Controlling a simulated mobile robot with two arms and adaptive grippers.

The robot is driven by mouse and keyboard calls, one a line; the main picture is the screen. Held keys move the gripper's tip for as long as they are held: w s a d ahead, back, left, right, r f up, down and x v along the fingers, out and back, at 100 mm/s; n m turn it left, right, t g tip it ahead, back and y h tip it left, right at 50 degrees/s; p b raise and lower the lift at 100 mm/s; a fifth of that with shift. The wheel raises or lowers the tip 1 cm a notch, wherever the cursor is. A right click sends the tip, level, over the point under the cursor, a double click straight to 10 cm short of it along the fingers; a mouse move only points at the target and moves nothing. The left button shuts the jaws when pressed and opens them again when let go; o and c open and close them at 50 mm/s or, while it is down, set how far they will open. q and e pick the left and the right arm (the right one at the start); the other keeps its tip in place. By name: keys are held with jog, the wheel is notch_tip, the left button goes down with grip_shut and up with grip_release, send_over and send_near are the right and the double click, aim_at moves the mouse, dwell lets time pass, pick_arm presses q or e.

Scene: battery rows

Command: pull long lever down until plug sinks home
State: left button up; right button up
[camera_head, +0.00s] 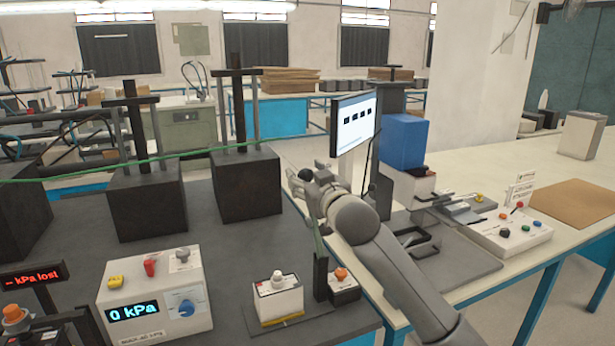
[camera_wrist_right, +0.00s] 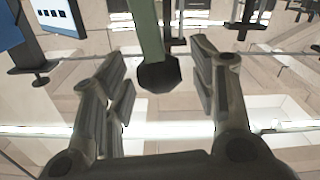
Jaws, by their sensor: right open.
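A green lever (camera_head: 317,238) rises from a dark upright post (camera_head: 321,275) at the table's front right edge. Its top is hidden behind my right gripper (camera_head: 305,187). In the right wrist view, a green bar (camera_wrist_right: 147,32) with a dark many-sided end (camera_wrist_right: 158,77) shows between the spread fingers of my right gripper (camera_wrist_right: 155,60). The fingers are open with gaps on both sides of it; I cannot tell its depth from them. I cannot make out a plug for certain. My left gripper is not in view.
A white box with a knob (camera_head: 278,296) and a box with an orange button (camera_head: 343,287) flank the post. A gauge box (camera_head: 150,300) reads 0 kPa. A red display (camera_head: 33,276) shows "kPa lost". Dark blocks (camera_head: 246,185) with uprights and a monitor (camera_head: 355,122) stand behind.

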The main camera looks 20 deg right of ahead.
jog(key=shift+c, duration=0.2)
grip_shut()
jog(key=shift+a+f+n, duration=0.15)
jog(key=shift+a+n, duration=0.15)
jog(key=shift+a, duration=0.3)
jog(key=a+f+n+b, duration=0.1)
jog(key=a+f+n, duration=0.7)
jog(key=a, duration=0.6)
pick_arm(q)
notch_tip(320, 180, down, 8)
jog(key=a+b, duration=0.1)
jog(key=b, duration=0.6)
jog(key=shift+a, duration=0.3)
pick_arm(e)
jog(key=a+f+n, duration=0.2)
jog(key=f+n, duration=0.1)
jog(key=f, duration=0.5)
jog(key=a+f+n, duration=0.3)
jog(key=f+n, duration=0.1)
jog(key=f, duration=0.5)
jog(key=shift+s+a+n, duration=0.3)
jog(key=shift+s+a, duration=0.05)
jog(key=shift+s, duration=0.05)
